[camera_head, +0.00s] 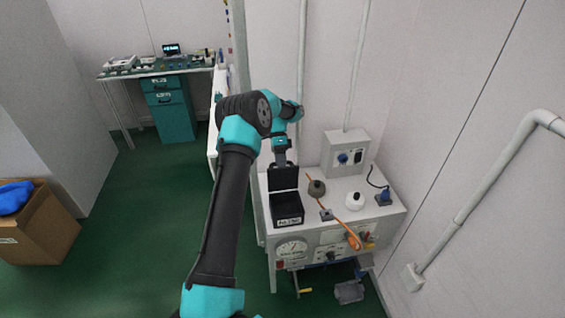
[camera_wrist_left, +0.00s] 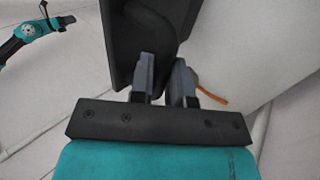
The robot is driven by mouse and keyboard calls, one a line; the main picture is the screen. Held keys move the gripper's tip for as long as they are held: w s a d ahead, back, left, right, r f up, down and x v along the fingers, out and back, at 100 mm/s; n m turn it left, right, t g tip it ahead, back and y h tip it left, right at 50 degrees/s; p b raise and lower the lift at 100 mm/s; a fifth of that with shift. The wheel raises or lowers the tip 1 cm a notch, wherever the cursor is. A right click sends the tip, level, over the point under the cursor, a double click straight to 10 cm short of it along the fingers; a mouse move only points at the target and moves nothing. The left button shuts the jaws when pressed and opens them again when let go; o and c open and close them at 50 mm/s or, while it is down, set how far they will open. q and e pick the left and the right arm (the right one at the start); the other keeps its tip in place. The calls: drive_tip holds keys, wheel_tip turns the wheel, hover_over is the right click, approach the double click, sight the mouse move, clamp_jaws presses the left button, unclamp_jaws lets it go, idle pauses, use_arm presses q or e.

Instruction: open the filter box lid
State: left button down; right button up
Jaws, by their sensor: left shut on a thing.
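The filter box (camera_head: 287,210) is a small black box with a pale label on its front, at the left end of the white bench. Its black lid (camera_head: 284,180) stands raised, roughly upright, at the back of the box. My left gripper (camera_head: 281,161) is at the upper edge of the lid and shut on it. In the left wrist view the fingers (camera_wrist_left: 166,78) close on the dark lid panel (camera_wrist_left: 145,38). The box's inside looks dark. A teal and black arm shows far off in that view; its gripper is too small to read.
On the bench (camera_head: 312,214) stand a brown round pot (camera_head: 316,188), a white round pot (camera_head: 355,201) and a blue plug (camera_head: 384,197). An orange stick (camera_head: 335,212) lies across the middle. A grey switch box (camera_head: 346,153) stands at the back wall.

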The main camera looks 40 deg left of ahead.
use_arm(q)
drive_tip(key=shift+s+d+f, duration=0.1)
drive_tip(key=shift+f, duration=0.25)
drive_tip(key=c, duration=1.1)
unclamp_jaws()
drive_tip(key=shift+r, duration=0.15)
drive_tip(key=shift+r, duration=0.2)
drive_tip(key=shift+r, duration=0.55)
wheel_tip(320, 180, up, 2)
drive_tip(key=shift+r, duration=0.15)
drive_tip(key=s+d+r, duration=0.1)
drive_tip(key=s+d, duration=0.9)
drive_tip(key=s, duration=0.1)
drive_tip(key=shift+s+d+r, duration=0.15)
drive_tip(key=shift+s+d, duration=0.2)
